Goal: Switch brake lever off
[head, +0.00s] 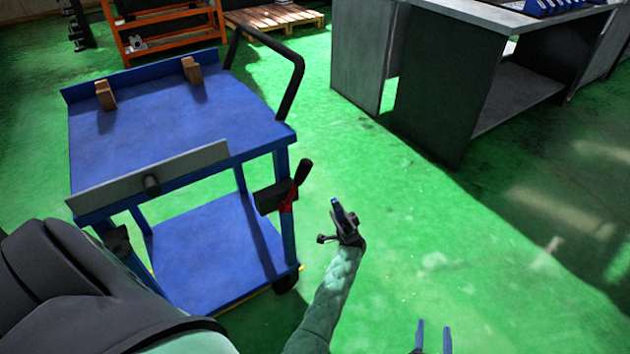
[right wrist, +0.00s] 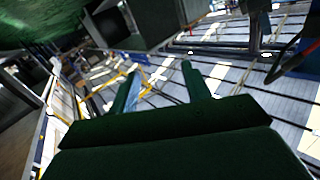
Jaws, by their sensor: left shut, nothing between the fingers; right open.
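The brake lever (head: 302,173) has a black grip and a red base, and sits on a dark bracket at the right leg of the blue cart (head: 200,118). Its grip points up and to the right. My left gripper (head: 337,208) is shut and empty, to the right of and a little below the lever, apart from it in the picture. My right gripper (head: 433,336) is open at the bottom edge of the head view. Its two fingers also show open and empty in the right wrist view (right wrist: 160,85).
The cart has a black push handle (head: 292,85), two wooden blocks (head: 193,70) on top and a grey plate (head: 195,163) along its near edge. A grey workbench (head: 440,90) stands at the upper right. An orange rack (head: 165,40) stands behind. Green floor right of the cart is clear.

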